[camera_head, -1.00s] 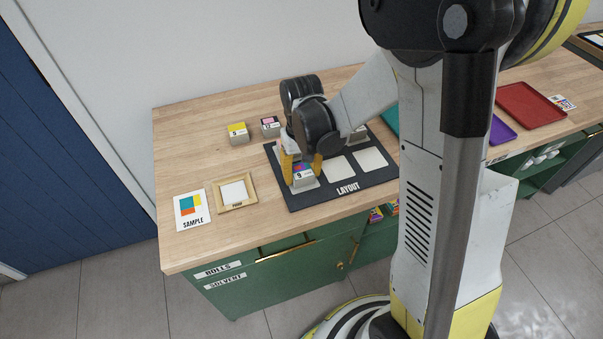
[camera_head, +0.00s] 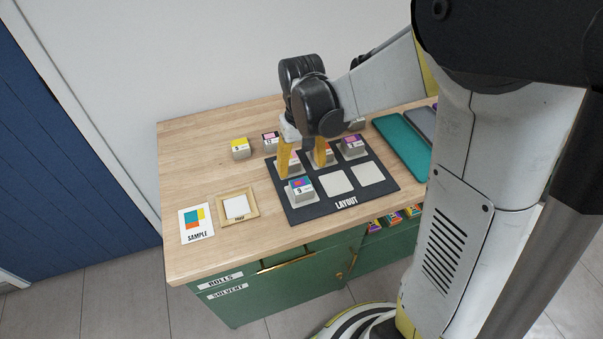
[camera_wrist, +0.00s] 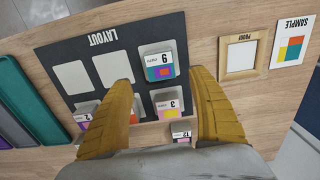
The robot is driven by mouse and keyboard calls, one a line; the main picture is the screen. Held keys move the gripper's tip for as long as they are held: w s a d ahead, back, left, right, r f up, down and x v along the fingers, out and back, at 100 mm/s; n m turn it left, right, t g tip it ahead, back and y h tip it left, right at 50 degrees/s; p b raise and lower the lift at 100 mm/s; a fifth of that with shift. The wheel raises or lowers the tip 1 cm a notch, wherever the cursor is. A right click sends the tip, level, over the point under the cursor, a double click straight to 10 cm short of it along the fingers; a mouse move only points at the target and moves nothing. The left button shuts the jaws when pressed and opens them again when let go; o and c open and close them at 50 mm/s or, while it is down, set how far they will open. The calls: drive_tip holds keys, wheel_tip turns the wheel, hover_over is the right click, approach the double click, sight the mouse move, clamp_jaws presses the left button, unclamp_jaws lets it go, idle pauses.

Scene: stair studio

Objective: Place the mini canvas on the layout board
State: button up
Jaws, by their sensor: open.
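The layout board (camera_head: 344,204) is a dark mat with two rows of pale pads on the wooden counter. A mini canvas marked 9 (camera_head: 300,190) sits on its front-left pad; it also shows in the wrist view (camera_wrist: 157,65). Two front pads (camera_head: 336,183) are bare. My gripper (camera_head: 302,168) is open and empty above the board, behind canvas 9 and apart from it.
A yellow canvas (camera_head: 240,148) and a pink one (camera_head: 270,141) stand behind the board. A proof frame (camera_head: 238,206) and sample card (camera_head: 196,224) lie to its left. A teal tray (camera_head: 400,145) lies to its right.

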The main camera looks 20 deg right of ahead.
drive_tip(key=s+r+t, duration=0.7)
drive_tip(key=s+r, duration=0.5)
drive_tip(key=r, duration=0.1)
drive_tip(key=shift+s, duration=0.4)
